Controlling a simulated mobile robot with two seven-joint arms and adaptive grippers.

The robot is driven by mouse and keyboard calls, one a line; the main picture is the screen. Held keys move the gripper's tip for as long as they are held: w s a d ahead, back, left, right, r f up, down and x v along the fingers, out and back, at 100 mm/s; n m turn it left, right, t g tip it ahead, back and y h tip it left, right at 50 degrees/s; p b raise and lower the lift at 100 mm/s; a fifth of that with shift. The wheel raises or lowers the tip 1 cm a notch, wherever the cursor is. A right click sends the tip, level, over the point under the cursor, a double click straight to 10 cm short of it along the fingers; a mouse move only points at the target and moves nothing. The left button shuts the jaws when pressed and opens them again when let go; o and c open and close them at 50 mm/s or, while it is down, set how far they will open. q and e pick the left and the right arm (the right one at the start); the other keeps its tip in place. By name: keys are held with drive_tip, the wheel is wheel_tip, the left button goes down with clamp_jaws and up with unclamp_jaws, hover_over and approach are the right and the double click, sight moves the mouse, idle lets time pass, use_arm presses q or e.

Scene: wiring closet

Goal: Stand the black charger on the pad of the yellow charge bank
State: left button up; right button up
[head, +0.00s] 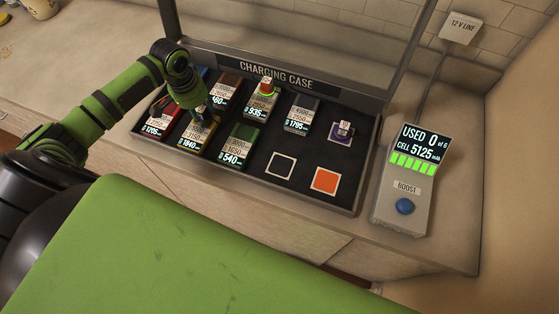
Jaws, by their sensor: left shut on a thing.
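The yellow charge bank (196,139) lies in the front row of the charging case, with a readout of 1840. My left gripper (201,103) points down over its upper end and hides its pad. The gripper is shut on a small dark thing, which seems to be the black charger; it is mostly hidden by the fingers. I cannot tell whether it touches the pad. My right gripper is not in view.
Red (164,122), brown (227,91), green (238,146) and grey (301,113) banks lie close by. A red-and-green piece (265,88) stands on another bank. A purple piece (343,129), an orange square (325,181) and a boost console (404,187) are to the right.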

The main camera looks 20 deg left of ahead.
sight(201, 108)
use_arm(q)
drive_tip(key=shift+f, duration=0.2)
idle(0.3)
drive_tip(key=o, duration=1.2)
wheel_tip(201, 108, up, 2)
drive_tip(key=p, duration=0.2)
drive_tip(key=shift+r+p, duration=0.25)
drive_tip(key=shift+p, duration=0.1)
drive_tip(key=shift+r, duration=2.2)
